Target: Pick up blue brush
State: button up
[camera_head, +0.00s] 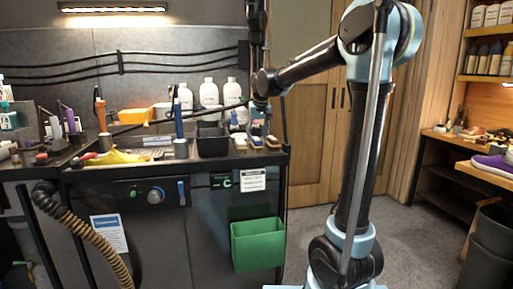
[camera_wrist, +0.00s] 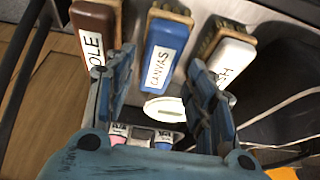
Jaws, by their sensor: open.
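The blue brush (camera_wrist: 170,48) has a white label reading "CANVAS" and bristles at its far end. It lies in the middle of a row in the wrist view, between a brown brush (camera_wrist: 95,30) labelled "SOLE" and a white brush (camera_wrist: 230,62) whose label is partly hidden. My gripper (camera_wrist: 152,85) is open and empty, its fingers to either side of the blue brush's near end in the picture. I cannot tell whether they touch it. In the head view my gripper (camera_head: 260,107) is above the small brushes at the counter's right end.
A dark bin (camera_head: 213,141) and white bottles (camera_head: 209,94) stand left of the brushes on the counter. A green bin (camera_head: 257,245) hangs on the counter front. Open floor shows at the right.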

aim_at(257, 139)
jog(key=shift+x, duration=2.5)
jog(key=shift+f, duration=0.15)
jog(key=shift+d, duration=0.1)
jog(key=c, duration=0.9)
